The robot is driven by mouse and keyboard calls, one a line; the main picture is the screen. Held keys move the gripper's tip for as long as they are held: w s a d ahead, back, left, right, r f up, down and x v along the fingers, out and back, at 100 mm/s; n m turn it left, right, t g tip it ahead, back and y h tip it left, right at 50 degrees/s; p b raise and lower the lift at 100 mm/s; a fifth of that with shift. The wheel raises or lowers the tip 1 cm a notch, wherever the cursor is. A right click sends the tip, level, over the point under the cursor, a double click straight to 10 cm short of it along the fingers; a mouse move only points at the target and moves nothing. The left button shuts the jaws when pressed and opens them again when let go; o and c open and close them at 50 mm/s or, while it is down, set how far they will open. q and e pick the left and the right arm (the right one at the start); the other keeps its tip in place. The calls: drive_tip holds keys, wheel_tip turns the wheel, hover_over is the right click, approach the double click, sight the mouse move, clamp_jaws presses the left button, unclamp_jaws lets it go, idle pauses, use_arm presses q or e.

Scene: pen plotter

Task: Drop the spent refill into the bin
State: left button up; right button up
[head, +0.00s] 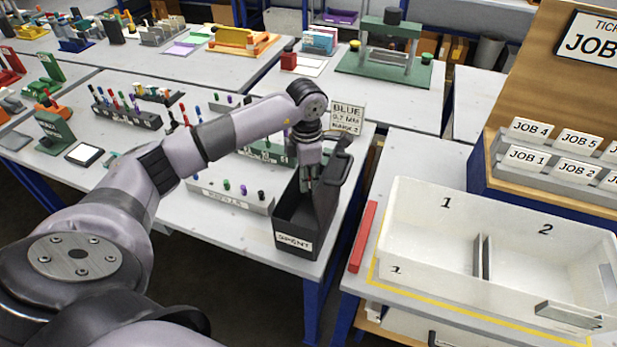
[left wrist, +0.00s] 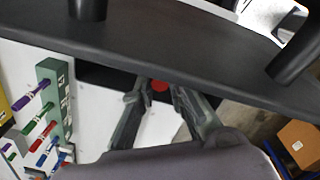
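The black bin (head: 292,243) labelled SPENT stands at the front right corner of the middle table, with its dark lid (head: 334,190) tilted up. My left gripper (head: 310,183) points down over the bin's opening, beside the lid. In the left wrist view, a small red-ended piece, seemingly the spent refill (left wrist: 160,86), sits between the fingertips of my left gripper (left wrist: 162,92), which appear closed on it. Most of the refill is hidden. The dark lid (left wrist: 190,48) spans the upper part of that view, very close to the fingertips. My right gripper is not in view.
A grey refills rack (head: 230,195) with coloured caps stands left of the bin. A BLUE card (head: 346,117) stands behind it. A white two-compartment tray (head: 420,235) and a red bar (head: 363,237) are on the right table. A gap separates the two tables.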

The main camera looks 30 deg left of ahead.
use_arm(q)
drive_tip(key=o, duration=0.5)
drive_tip(key=shift+r, duration=0.1)
wheel_tip(320, 180, up, 12)
drive_tip(key=shift+s+f, duration=0.1)
idle(0.4)
idle(0.5)
